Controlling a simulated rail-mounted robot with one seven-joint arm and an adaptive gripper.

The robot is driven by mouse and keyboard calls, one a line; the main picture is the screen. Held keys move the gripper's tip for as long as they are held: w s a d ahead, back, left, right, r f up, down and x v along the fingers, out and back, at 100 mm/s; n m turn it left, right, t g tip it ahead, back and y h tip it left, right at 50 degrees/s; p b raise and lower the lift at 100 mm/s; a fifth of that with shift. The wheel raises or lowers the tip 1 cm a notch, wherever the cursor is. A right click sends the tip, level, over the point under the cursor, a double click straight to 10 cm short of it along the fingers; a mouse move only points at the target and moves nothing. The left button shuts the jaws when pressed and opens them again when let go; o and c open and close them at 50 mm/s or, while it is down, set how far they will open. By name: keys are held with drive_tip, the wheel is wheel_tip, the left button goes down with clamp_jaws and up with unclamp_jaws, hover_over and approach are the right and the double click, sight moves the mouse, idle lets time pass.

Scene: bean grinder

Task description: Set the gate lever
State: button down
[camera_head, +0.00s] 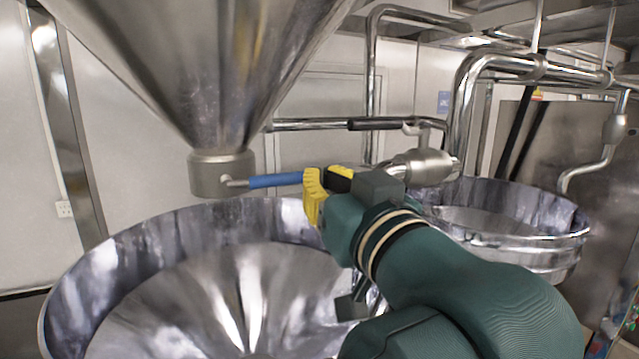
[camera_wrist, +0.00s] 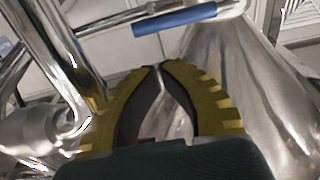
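The gate lever is a metal rod with a blue handle (camera_head: 275,180). It sticks out to the right, roughly level, from the grey collar (camera_head: 222,174) at the bottom of the large steel hopper (camera_head: 205,60). My gripper (camera_head: 314,190), with yellow fingers, is at the free right end of the handle in the head view, partly overlapping it. In the wrist view the blue handle (camera_wrist: 175,20) lies beyond the fingertips (camera_wrist: 160,67), not between them. The fingertips nearly meet, with nothing seen held. Whether a finger touches the handle is unclear.
A wide steel bowl (camera_head: 75,285) stands below the hopper, and a second bowl (camera_head: 545,245) is at the right. Steel pipes (camera_head: 465,95) and a valve (camera_head: 425,165) lie behind my gripper. A black-handled bar (camera_head: 380,124) is above it.

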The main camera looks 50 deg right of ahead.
sight(301, 175)
drive_tip(key=p+x, duration=0.1)
drive_tip(key=x, duration=0.3)
drive_tip(key=p+x, duration=0.2)
drive_tip(key=x, duration=0.2)
drive_tip(key=shift+w+a, duration=0.15)
drive_tip(key=shift+w, duration=0.25)
drive_tip(key=shift+f+m, duration=0.3)
drive_tip(key=shift+f, duration=0.05)
drive_tip(key=shift+f+m+b, duration=0.4)
drive_tip(key=shift+f+m, duration=0.05)
drive_tip(key=shift+m, duration=0.15)
